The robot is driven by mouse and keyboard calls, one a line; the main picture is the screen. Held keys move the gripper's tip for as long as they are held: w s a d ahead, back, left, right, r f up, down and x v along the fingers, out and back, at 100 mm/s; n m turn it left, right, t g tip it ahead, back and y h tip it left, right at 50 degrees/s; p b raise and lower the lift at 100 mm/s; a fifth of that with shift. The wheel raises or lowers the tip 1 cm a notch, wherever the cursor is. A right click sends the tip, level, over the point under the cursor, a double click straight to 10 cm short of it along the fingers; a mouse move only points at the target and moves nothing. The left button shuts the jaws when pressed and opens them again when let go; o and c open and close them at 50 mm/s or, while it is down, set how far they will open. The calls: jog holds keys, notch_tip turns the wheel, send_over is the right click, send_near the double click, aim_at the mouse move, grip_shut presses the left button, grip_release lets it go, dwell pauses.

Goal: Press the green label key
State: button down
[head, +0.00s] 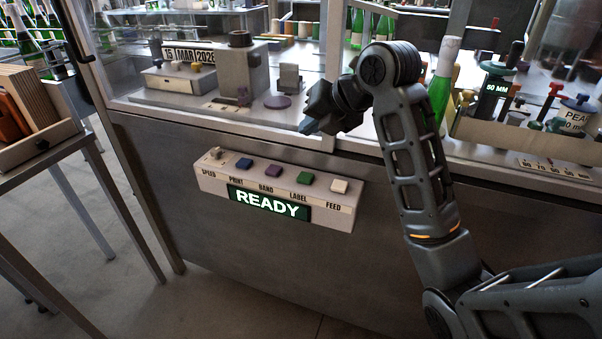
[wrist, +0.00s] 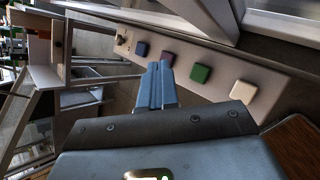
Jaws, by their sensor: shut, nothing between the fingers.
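The green label key (head: 304,177) sits on the top of a pale control box fixed to the machine's front, between the purple band key (head: 272,171) and the white feed key (head: 339,186). My gripper (head: 306,128) is above and behind the box in the head view, apart from the keys. The green key also shows in the wrist view (wrist: 201,73), just right of my shut, empty fingertips (wrist: 158,68). The fingertips appear nearest the purple key (wrist: 167,58) in that view.
The control box (head: 207,182) also carries a blue print key (head: 244,163), a speed knob (head: 216,152) and a display reading READY (head: 269,203). The machine's steel ledge (head: 180,113) lies behind. A green bottle (head: 441,85) stands behind my arm. Open floor lies in front.

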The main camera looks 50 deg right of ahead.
aim_at(309, 177)
jog(key=shift+f+b, duration=3.15)
jog(key=shift+f, duration=1.3)
jog(key=shift+f, duration=0.1)
jog(key=shift+f+b, duration=0.3)
jog(key=shift+b, duration=0.15)
jog(key=shift+f+b, duration=0.55)
jog(key=shift+r, duration=0.1)
jog(key=shift+r+p, duration=0.65)
jog(key=shift+r, duration=0.25)
